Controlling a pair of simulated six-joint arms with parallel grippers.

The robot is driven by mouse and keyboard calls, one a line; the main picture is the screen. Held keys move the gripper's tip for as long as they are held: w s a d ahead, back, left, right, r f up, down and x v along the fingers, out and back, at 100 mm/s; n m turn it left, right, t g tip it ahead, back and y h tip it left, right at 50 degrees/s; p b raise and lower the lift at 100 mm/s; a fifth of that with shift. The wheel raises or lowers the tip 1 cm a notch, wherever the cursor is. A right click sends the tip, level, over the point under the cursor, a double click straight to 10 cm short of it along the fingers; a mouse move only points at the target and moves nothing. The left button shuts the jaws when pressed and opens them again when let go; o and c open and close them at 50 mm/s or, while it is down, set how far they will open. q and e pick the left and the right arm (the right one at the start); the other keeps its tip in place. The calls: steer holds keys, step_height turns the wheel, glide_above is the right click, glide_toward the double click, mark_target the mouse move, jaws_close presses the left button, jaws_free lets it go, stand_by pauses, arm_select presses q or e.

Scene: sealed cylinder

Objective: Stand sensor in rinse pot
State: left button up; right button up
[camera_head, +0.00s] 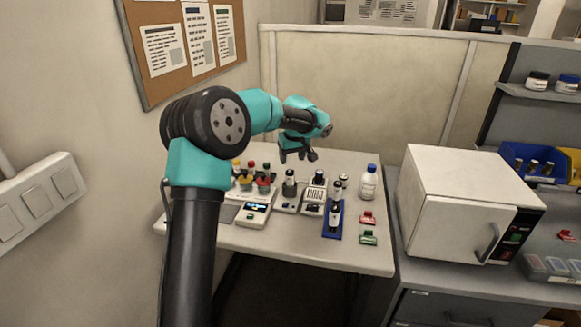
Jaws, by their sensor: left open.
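My left gripper (298,156) is open over the back of the table, with its fingers pointing down and nothing visible between them. Below it, a dark pot-like item (290,185) stands on a small grey device. Left of that is a cluster of small pots (262,183) with red, yellow and green tops, partly crowded together. I cannot tell which item is the sensor or which is the rinse pot at this size. My right gripper is not in view.
A white device with a lit display (253,213) stands front left. A blue tray (326,234) holds dark bottles, with a blue-capped white bottle (369,183) and red (367,218) and green (368,237) items to its right. A white oven-like box (455,200) stands right.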

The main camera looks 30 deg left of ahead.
arm_select(q)
steer(key=shift+s+d+r, duration=0.1)
steer(key=shift+d+r, duration=0.05)
steer(key=shift+r, duration=0.45)
steer(key=shift+c, duration=0.4)
